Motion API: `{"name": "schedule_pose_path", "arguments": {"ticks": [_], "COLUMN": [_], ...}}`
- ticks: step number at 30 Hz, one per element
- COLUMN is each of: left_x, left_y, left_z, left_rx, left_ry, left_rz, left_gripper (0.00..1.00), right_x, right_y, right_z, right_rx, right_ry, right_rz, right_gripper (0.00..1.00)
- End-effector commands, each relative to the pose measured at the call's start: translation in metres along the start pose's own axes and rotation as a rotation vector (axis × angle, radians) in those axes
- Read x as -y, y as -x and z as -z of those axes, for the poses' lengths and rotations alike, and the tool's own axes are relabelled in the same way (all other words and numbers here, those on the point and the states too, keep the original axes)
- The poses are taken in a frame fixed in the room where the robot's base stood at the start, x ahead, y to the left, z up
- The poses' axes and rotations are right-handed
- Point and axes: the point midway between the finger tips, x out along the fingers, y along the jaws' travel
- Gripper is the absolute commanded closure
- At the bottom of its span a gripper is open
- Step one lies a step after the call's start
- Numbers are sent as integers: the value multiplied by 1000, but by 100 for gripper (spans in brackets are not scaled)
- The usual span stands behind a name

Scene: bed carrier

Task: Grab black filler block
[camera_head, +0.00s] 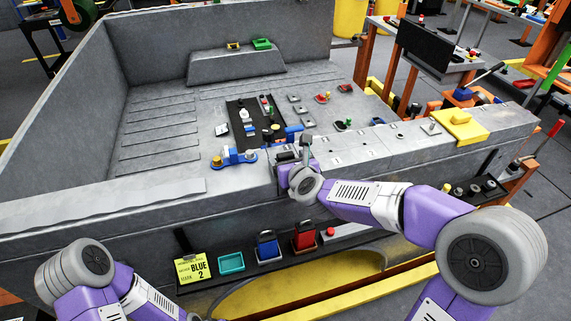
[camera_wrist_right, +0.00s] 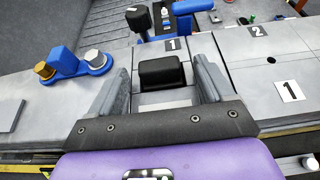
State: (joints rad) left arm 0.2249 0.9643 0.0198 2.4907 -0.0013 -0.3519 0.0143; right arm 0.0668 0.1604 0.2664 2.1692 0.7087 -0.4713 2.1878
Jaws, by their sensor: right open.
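The black filler block (camera_wrist_right: 161,72) sits on the grey rail of the bed carrier, in front of a plate marked 1. My right gripper (camera_wrist_right: 160,88) is open, with one grey finger on each side of the block. Gaps show between the block and both fingers in the wrist view. In the head view the right gripper (camera_head: 296,155) points away from me over the near rail, and the block is small and partly hidden there. My left arm is at the lower left, its gripper out of the picture.
A blue part with gold and grey knobs (camera_head: 234,156) stands on the rail just left of the gripper. A black mat (camera_head: 243,110) with small parts lies behind. A yellow block (camera_head: 458,125) is on the right rail. A shelf with a teal tray (camera_head: 231,263) hangs below.

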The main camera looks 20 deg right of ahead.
Motion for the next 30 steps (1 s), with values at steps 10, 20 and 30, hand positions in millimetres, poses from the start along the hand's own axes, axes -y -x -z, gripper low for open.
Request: {"name": "schedule_pose_path", "arguments": {"ticks": [10,20,30], "left_x": [0,-1,-13], "left_y": [0,2,34], "left_z": [0,0,-2], "left_rx": [0,0,0], "left_ry": [0,0,0], "left_rz": [0,0,0], "left_gripper": [37,37,37], "right_x": [0,0,-1], "right_y": [0,2,25], "right_z": [0,-3,-61], "right_rx": [0,1,4], "right_ry": [0,0,0], "right_rz": [-1,-1,-1], "right_gripper": [68,80,80]}}
